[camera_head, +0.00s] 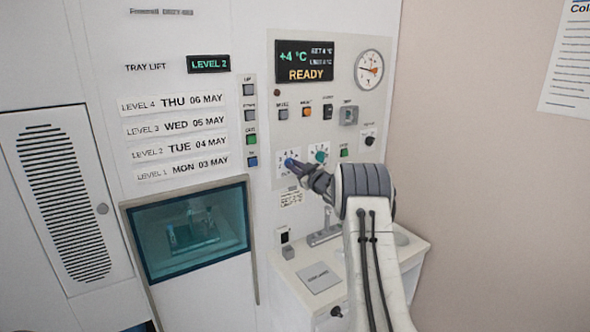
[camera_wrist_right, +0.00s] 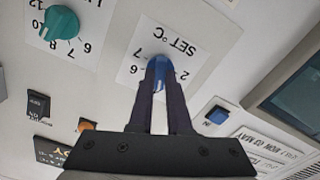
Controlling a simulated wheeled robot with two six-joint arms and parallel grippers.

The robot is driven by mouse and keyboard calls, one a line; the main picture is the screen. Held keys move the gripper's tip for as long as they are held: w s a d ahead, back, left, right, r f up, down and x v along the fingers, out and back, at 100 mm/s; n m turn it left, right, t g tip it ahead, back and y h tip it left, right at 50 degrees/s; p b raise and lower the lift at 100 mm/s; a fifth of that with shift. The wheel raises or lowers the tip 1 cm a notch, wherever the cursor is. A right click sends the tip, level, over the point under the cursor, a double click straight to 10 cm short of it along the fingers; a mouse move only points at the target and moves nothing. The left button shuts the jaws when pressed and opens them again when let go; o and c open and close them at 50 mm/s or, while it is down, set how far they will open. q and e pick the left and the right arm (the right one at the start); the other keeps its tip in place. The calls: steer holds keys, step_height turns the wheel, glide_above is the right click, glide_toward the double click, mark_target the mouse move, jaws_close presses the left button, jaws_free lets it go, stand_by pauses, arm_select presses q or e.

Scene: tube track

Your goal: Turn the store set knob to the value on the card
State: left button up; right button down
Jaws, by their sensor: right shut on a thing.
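The blue store set knob (camera_wrist_right: 160,72) sits on a white dial plate marked "SET °C" (camera_wrist_right: 178,43), upside down in the wrist view. Of its scale, 2, 6 and 7 can be read; the fingers hide part of it and the pointer. My right gripper (camera_wrist_right: 160,80) is shut on the knob. In the head view the right gripper (camera_head: 303,170) reaches the blue knob (camera_head: 289,163) from the right. My left gripper is not in view.
A teal knob (camera_head: 321,156) is close right of the set knob. A display (camera_head: 306,61) reads +4 °C and READY. Buttons, switches and a round gauge (camera_head: 369,70) surround it. A white ledge (camera_head: 370,262) juts out below. A glass window (camera_head: 190,230) is at left.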

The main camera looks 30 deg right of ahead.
steer(key=shift+f+n+b, duration=0.15)
steer(key=shift+n+b, duration=3.45)
steer(key=shift+b, duration=0.6)
steer(key=c, duration=0.9)
jaws_free()
steer(key=shift+o, duration=0.2)
steer(key=s+b, duration=0.4)
steer(key=s, duration=0.6)
steer(key=shift+s, duration=0.3)
